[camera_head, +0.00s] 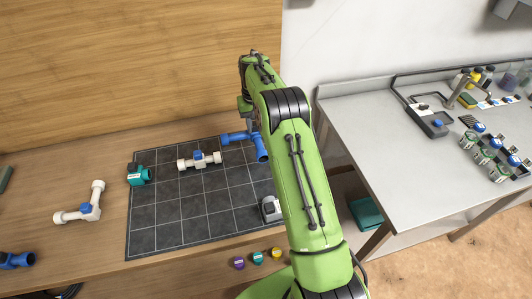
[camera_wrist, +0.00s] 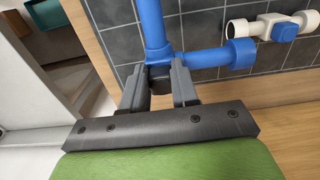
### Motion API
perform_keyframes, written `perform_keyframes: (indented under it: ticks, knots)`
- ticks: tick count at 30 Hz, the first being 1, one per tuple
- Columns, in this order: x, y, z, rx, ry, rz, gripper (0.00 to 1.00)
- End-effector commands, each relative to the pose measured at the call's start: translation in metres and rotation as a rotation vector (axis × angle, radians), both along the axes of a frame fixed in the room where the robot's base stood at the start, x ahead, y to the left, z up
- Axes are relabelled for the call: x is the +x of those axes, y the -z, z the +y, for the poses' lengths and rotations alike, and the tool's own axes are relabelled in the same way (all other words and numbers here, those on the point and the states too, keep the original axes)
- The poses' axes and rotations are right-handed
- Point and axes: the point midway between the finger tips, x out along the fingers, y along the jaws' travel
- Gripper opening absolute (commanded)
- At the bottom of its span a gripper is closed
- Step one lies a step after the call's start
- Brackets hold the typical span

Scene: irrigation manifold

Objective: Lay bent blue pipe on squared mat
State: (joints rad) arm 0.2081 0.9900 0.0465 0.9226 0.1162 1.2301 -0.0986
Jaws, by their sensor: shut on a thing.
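The bent blue pipe (camera_head: 242,139) is over the back right corner of the dark squared mat (camera_head: 165,215). In the wrist view the pipe (camera_wrist: 205,58) shows two arms meeting at a corner between my fingers. My gripper (camera_wrist: 160,82) is shut on the pipe at that bend. The mat (camera_wrist: 200,20) shows behind the pipe. I cannot tell whether the pipe touches the mat or hangs just above it. In the head view my green arm hides most of my gripper and the mat's right side.
On the mat are a white valve with a blue handle (camera_head: 198,160), a teal fitting (camera_head: 138,175) at its left edge and a grey object (camera_head: 270,208). Left are a white elbow (camera_head: 85,209) and another blue pipe (camera_head: 15,260). Coloured caps (camera_head: 257,257) lie in front. The mat's front left is clear.

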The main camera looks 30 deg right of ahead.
Motion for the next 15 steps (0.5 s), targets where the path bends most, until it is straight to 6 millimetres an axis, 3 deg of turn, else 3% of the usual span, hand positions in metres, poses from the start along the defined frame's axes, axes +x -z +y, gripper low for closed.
perform_keyframes:
  ticks: [1,9,15]
  knots:
    - [-0.001,0.015,0.000,0.002,0.001,0.005,0.00]
    - [-0.001,0.067,-0.001,0.001,0.005,0.004,0.00]
    - [-0.001,0.082,-0.001,0.000,0.006,0.000,0.00]
